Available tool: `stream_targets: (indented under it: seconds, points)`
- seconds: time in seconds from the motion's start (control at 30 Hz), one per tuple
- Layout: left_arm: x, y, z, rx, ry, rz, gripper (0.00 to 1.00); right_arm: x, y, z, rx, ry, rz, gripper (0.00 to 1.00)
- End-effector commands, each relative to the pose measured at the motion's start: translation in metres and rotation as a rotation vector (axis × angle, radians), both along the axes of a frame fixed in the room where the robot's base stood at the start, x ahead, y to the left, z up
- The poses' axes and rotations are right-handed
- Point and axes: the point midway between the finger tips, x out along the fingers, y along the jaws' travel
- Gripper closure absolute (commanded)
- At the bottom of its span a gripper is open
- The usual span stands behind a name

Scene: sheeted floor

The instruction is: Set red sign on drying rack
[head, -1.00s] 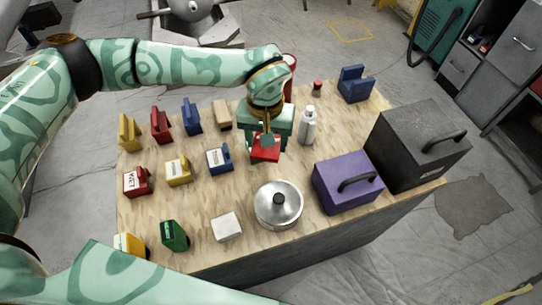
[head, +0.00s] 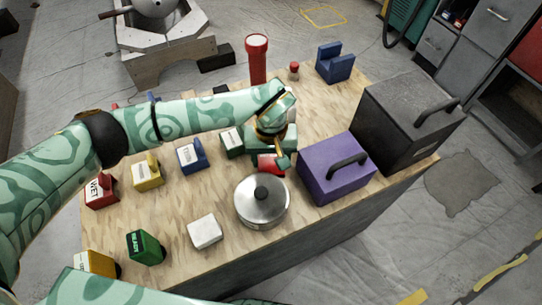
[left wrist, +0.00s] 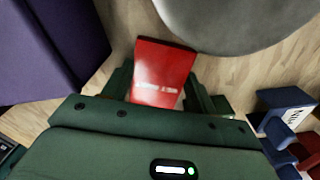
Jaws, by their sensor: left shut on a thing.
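My left gripper (head: 272,158) is shut on the red sign (head: 268,164), just behind the silver lidded pot (head: 262,203) and left of the purple box (head: 336,168). In the left wrist view the red sign (left wrist: 163,72) sticks out between the two fingers, with small white lettering on its face. Whether its lower edge touches the table is hidden. I cannot tell which thing is the drying rack. My right gripper is not in view.
Red (head: 101,192), yellow (head: 147,174) and blue (head: 192,157) signs stand at left on the wooden table (head: 170,215). A white block (head: 205,231) and a green sign (head: 145,247) stand in front. A black case (head: 410,118), blue holder (head: 335,63) and red cylinder (head: 257,60) stand farther back.

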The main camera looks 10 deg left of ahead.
Motion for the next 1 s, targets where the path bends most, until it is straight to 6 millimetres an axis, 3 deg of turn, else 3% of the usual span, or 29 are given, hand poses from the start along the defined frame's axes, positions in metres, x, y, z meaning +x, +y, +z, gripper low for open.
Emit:
stream_targets:
  seconds: [0.17,0.2,0.23,0.57,0.67,1.0]
  points:
    - [0.0,0.0,-0.003,0.001,-0.001,0.0,0.64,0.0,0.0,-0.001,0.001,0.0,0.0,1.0]
    - [0.0,0.0,-0.003,0.0,-0.001,0.0,0.36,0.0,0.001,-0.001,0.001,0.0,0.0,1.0]
    - [0.0,0.0,-0.002,0.0,-0.001,0.0,0.33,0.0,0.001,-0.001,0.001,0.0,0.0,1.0]
    - [0.0,0.0,0.002,-0.001,0.0,0.0,0.33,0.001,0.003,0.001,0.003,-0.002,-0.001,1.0]
    - [0.001,0.0,0.018,0.0,-0.005,-0.001,0.33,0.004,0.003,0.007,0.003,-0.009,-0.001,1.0]
    - [0.001,0.001,0.096,0.0,-0.007,0.0,0.33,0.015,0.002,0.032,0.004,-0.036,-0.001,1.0]
